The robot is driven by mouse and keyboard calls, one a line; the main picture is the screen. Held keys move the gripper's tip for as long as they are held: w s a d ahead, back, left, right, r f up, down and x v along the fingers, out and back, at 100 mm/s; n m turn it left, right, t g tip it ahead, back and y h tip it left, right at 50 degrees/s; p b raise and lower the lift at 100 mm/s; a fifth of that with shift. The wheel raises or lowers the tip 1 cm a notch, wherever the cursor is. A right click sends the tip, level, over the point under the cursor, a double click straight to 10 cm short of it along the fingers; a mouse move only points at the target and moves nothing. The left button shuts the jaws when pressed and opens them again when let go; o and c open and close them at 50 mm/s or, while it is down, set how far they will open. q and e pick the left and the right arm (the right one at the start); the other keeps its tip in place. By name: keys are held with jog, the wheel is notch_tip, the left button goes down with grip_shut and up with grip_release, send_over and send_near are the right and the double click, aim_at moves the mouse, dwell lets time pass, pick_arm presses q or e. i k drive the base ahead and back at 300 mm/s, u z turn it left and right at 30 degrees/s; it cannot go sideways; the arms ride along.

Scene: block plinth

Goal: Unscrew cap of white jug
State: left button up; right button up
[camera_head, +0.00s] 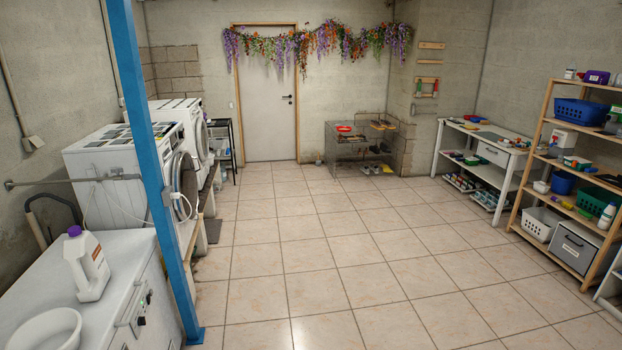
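A white jug (87,268) with a purple cap (74,231) stands upright on the white appliance top (120,250) at the lower left. The cap sits on the jug's neck. Neither of my grippers is in view, and nothing touches the jug.
A white basin (45,330) sits in front of the jug. A blue post (150,150) rises just right of the appliance. Two white washing machines (110,165) stand behind along the left wall. Shelves (548,130) line the right side. The tiled floor (320,260) is clear.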

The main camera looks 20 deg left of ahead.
aim_at(84, 255)
jog(key=u, duration=0.15)
jog(key=i, duration=1.9)
jog(key=u, duration=1.2)
jog(key=i, duration=1)
jog(key=u, duration=1.1)
